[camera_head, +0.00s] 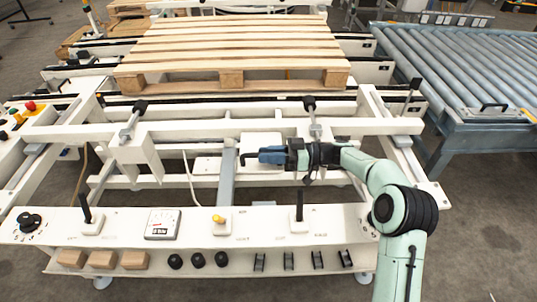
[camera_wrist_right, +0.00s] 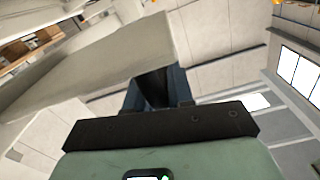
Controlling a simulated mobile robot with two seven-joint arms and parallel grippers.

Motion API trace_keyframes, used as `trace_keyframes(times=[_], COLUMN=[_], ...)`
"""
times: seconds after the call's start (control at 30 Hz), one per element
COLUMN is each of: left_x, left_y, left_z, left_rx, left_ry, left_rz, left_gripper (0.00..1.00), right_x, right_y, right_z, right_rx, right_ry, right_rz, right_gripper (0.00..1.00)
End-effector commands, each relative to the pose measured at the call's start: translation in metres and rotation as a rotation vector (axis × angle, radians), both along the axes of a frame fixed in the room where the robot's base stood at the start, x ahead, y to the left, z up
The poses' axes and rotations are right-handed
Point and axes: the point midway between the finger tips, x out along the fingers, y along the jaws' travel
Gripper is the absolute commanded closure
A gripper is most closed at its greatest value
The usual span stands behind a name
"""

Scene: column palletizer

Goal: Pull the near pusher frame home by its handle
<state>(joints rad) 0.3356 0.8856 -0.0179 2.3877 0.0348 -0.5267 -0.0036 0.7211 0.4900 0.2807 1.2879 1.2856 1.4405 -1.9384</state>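The near pusher frame (camera_head: 205,131) is a long white crossbar in front of the pallet, with a black-knobbed lever near each end. A black, hook-shaped piece (camera_head: 243,158) shows at the fingertips of my right gripper (camera_head: 264,156), below the middle of the crossbar; it looks like the end of a handle. The blue fingers also show in the right wrist view (camera_wrist_right: 155,88), with something dark between them, beside a pale beam (camera_wrist_right: 95,62). Whether they are closed on the handle is not clear. My left gripper is out of view.
A wooden pallet (camera_head: 235,45) lies behind the frame. A white control panel (camera_head: 130,226) with levers, blocks and black knobs spans the front. A roller conveyor (camera_head: 455,65) stands at the right. Red and yellow buttons (camera_head: 24,110) sit at the left.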

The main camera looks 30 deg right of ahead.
Motion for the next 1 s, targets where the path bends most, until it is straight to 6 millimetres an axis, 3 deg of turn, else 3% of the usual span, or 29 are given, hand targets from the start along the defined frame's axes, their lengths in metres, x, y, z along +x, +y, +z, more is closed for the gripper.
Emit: trace_keyframes(times=[0.03, 0.07, 0.53, 1.0], left_x=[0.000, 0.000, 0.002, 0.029], left_y=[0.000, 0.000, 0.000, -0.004], left_z=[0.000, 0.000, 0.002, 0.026], left_rx=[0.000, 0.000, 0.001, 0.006], left_ry=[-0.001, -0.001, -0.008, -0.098], left_rz=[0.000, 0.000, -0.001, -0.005], left_gripper=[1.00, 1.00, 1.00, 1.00], right_x=[-0.004, -0.004, -0.006, -0.055], right_y=[0.004, 0.004, -0.004, -0.086], right_z=[-0.004, -0.004, -0.002, -0.002], right_rx=[0.006, 0.007, 0.003, 0.004], right_ry=[0.012, 0.011, 0.007, 0.008], right_rz=[0.020, 0.019, 0.009, 0.008], right_gripper=[0.65, 0.58, 0.58, 0.58])
